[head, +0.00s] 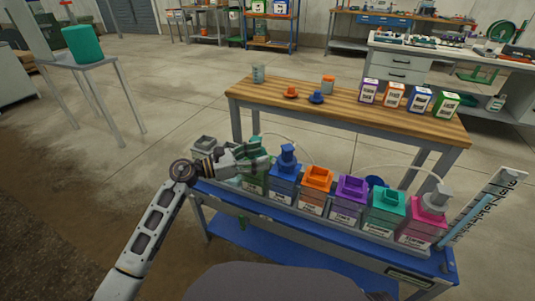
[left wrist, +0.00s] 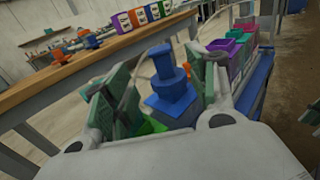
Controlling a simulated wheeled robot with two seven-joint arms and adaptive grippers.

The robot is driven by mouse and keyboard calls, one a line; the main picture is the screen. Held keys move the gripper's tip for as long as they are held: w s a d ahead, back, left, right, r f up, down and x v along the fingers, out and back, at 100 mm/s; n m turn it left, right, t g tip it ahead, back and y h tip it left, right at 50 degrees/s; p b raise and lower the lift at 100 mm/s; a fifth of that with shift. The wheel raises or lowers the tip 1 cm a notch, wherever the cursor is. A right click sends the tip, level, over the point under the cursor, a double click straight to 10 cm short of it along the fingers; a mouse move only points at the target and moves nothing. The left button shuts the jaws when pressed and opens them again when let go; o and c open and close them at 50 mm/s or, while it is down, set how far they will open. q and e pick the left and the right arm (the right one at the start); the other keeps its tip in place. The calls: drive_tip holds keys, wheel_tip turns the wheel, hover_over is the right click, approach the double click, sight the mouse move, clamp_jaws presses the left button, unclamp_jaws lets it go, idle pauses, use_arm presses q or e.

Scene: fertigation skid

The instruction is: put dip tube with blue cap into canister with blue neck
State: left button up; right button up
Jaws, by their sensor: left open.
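The dip tube's blue cap (head: 287,153) stands upright on top of the blue-necked canister (head: 283,188), the blue block in the row on the skid. In the left wrist view the blue cap (left wrist: 165,63) rises from the square blue neck (left wrist: 173,92), between and beyond my fingers. The tube itself is not visible below the cap; the neck hides any part inside. My left gripper (head: 262,160) is open and empty, just left of the cap and above the green canister; its fingers (left wrist: 157,82) are apart, with no clear contact. My right gripper is not in view.
Orange (head: 317,180), purple (head: 350,190), teal (head: 386,206) and magenta (head: 424,224) canisters stand close along the row to the right. A thin pale hose arcs behind the blue cap. The wooden table (head: 345,108) behind holds small caps and labelled boxes.

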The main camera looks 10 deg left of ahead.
use_arm(q)
drive_tip(key=shift+v, duration=0.8)
